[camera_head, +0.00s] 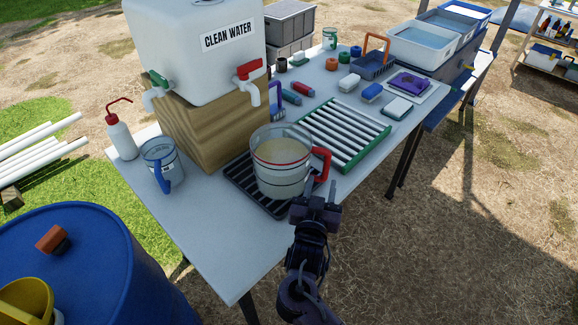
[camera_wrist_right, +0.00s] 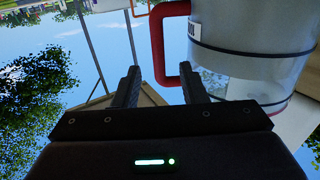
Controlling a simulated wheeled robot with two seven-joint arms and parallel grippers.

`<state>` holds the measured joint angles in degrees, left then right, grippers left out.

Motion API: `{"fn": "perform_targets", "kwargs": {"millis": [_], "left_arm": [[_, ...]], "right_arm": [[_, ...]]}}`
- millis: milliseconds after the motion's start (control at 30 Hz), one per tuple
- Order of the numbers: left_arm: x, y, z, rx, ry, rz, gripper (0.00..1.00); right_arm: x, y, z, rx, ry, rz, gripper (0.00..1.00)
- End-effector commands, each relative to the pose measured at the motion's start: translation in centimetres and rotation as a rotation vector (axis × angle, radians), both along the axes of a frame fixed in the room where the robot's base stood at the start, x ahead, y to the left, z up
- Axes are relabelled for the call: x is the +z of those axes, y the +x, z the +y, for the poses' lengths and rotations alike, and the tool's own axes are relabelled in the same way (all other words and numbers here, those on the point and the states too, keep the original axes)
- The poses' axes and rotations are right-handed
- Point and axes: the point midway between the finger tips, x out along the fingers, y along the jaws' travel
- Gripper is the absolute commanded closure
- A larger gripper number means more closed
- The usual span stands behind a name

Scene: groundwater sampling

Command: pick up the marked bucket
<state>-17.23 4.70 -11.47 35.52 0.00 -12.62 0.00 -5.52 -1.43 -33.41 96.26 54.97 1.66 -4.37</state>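The marked bucket (camera_head: 281,165) is clear with a red line around it, dark bands and a red handle (camera_head: 321,163). It stands upright on a black slatted tray (camera_head: 243,181) and holds something pale. My right gripper (camera_head: 317,192) is at the handle side, near the table's front edge. In the right wrist view the fingers (camera_wrist_right: 160,88) are spread apart and empty. The lower bend of the red handle (camera_wrist_right: 160,50) shows between the fingertips; contact cannot be told. The bucket (camera_wrist_right: 250,50) fills the right of that view. My left gripper is not in view.
A clean water tank (camera_head: 195,50) with taps stands on a wooden block (camera_head: 205,130) behind the bucket. A blue-handled jug (camera_head: 160,160) and red-tipped bottle (camera_head: 121,136) are left. A green-edged rack (camera_head: 345,130) lies right. The table's front left (camera_head: 225,250) is clear.

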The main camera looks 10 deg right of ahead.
Motion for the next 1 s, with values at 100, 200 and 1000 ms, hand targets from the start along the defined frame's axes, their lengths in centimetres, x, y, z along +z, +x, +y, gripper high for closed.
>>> {"fn": "perform_targets", "kwargs": {"millis": [100, 200, 1000], "left_arm": [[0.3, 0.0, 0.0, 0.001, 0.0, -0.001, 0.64], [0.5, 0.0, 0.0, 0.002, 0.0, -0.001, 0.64], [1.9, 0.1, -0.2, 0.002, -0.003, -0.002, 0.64]], "right_arm": [[0.3, 1.0, -0.4, -0.005, -0.008, -0.011, 0.62], [0.4, 2.1, -0.9, -0.004, -0.007, -0.01, 0.62], [0.1, 7.0, -3.0, -0.002, -0.004, -0.006, 0.79]]}}
